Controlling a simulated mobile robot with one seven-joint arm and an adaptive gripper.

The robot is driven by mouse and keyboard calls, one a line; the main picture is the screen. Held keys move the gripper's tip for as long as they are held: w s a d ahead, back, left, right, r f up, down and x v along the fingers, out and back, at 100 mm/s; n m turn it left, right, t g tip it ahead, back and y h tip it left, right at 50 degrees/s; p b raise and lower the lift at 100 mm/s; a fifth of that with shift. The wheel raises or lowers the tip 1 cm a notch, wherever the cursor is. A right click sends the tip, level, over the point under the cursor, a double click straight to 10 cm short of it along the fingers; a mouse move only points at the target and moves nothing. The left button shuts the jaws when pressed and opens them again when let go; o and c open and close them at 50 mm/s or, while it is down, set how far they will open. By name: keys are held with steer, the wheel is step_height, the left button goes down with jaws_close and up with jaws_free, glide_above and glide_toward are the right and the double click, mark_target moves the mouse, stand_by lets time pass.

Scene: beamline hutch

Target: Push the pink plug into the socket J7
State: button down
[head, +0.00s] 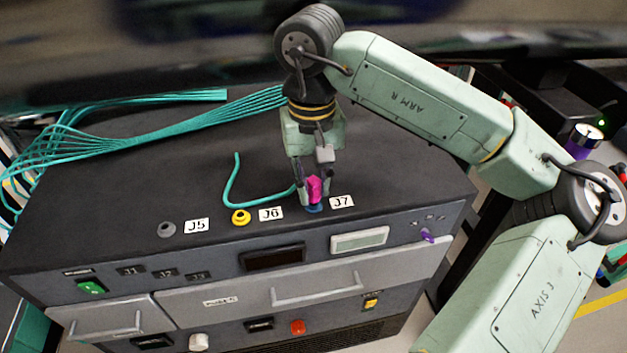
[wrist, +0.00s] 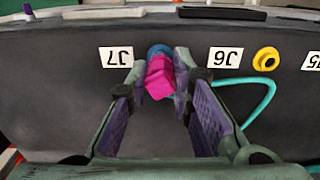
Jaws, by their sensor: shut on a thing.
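The pink plug (head: 314,188) is between the fingers of my gripper (head: 313,186), directly above the blue socket J7 (head: 314,208) on the black cabinet top. The wrist view also shows the pink plug (wrist: 160,76) between the fingertips of my gripper (wrist: 157,90), with the blue socket (wrist: 158,50) just behind it. The plug's lower end meets or overlaps the socket in both views; I cannot tell how deep it sits. A teal cable (head: 250,203) runs from the plug across the top. The J7 label (head: 342,202) lies beside the socket.
A yellow socket (head: 241,217) by label J6 and a grey socket (head: 167,229) by label J5 stand to the left. A bundle of teal cables (head: 150,125) crosses the cabinet's back. The cabinet's front edge is close to the sockets.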

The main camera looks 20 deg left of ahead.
steer(key=shift+f+b, duration=0.4)
steer(key=shift+f, duration=0.1)
steer(key=c, duration=1.3)
jaws_free()
steer(key=shift+c, duration=0.2)
step_height(320, 180, up, 12)
